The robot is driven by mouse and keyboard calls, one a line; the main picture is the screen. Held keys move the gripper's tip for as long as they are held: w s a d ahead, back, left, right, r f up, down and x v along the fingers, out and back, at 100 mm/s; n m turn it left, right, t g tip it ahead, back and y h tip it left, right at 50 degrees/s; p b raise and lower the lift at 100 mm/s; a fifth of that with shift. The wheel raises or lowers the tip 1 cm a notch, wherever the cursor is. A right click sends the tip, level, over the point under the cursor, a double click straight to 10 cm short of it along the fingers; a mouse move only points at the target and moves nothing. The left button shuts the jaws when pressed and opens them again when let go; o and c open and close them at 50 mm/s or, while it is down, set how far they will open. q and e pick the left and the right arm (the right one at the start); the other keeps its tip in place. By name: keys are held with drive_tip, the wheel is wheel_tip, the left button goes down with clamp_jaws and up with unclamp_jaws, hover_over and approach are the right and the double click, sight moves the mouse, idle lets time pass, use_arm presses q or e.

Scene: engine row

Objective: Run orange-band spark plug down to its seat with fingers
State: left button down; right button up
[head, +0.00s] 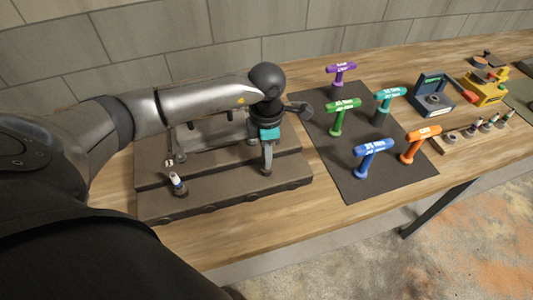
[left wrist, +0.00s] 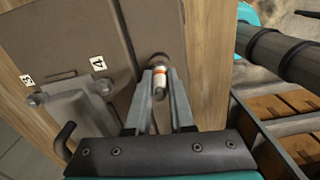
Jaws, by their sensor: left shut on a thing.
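The orange-band spark plug (left wrist: 160,80) shows between my left gripper's fingers (left wrist: 163,100) in the left wrist view. It has a white body, an orange ring and a metal tip. Its far end meets a round dark boss in the engine block (left wrist: 140,25); how deep it sits in the hole is hidden. In the head view my left gripper (head: 267,160) points down over the right front of the engine block (head: 235,190), shut on the plug. The fingers mostly hide the plug there. My right gripper is not in view.
Another spark plug (head: 177,182) stands upright at the block's front left. A dark mat (head: 345,145) to the right holds several coloured T-handle tools. A plug rack (head: 470,132), a blue box (head: 432,95) and a yellow device (head: 487,90) are further right.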

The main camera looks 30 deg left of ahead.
use_arm(q)
drive_tip(key=m+b, duration=0.2)
drive_tip(key=m, duration=0.2)
drive_tip(key=shift+f, duration=0.2)
drive_tip(key=m+b, duration=0.3)
drive_tip(key=m, duration=0.1)
drive_tip(key=shift+m, duration=0.4)
drive_tip(key=m+b, duration=0.3)
drive_tip(key=m, duration=0.3)
drive_tip(key=shift+b, duration=0.4)
drive_tip(key=shift+r+m+b, duration=0.1)
drive_tip(key=shift+m+b, duration=0.25)
drive_tip(key=shift+m, duration=0.55)
drive_tip(key=c, duration=0.7)
unclamp_jaws()
